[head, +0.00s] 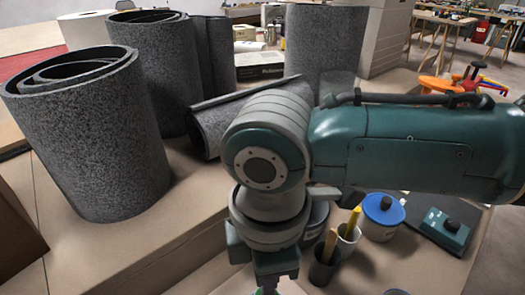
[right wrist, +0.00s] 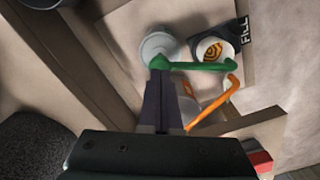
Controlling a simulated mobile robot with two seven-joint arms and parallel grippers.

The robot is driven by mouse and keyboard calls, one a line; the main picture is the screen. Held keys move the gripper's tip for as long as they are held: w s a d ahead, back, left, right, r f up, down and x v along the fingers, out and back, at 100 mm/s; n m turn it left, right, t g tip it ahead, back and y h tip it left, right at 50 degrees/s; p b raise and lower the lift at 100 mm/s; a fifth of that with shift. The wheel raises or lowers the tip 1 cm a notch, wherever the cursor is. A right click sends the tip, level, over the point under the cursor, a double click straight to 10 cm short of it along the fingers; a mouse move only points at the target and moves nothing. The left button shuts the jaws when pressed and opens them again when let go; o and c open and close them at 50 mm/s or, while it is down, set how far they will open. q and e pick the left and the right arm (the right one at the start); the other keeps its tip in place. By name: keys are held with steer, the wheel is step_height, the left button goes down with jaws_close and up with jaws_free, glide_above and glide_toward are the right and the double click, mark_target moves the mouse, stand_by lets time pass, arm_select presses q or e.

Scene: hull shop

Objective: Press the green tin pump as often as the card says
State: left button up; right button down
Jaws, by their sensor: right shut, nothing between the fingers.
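The green pump (right wrist: 195,66) stands on a round pale tin (right wrist: 160,46) in the right wrist view, its spout pointing right. My right gripper (right wrist: 160,72) is shut and empty, with its fingertips at the pump's head; I cannot tell whether they touch it. In the head view my right gripper (head: 270,284) is cut off by the bottom edge, with a sliver of green below it. A dark card (right wrist: 244,32) shows the word "FILL"; no number is readable. A white cup (right wrist: 203,46) with a brown swirl inside stands under the spout's side. My left gripper is out of view.
An orange pump (right wrist: 217,102) stands close beside the green one. In the head view, a blue-lidded tub (head: 380,222), tool cups (head: 325,270) and a teal device (head: 446,232) stand to the right. Large grey rolls (head: 85,135) fill the left and back.

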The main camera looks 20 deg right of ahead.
steer(key=shift+f, duration=0.1)
steer(key=shift+f+b, duration=1)
steer(key=shift+f, duration=0.5)
steer(key=shift+r, duration=0.1)
steer(key=shift+r+p, duration=1.55)
steer(key=shift+p, duration=0.2)
steer(key=shift+f, duration=0.25)
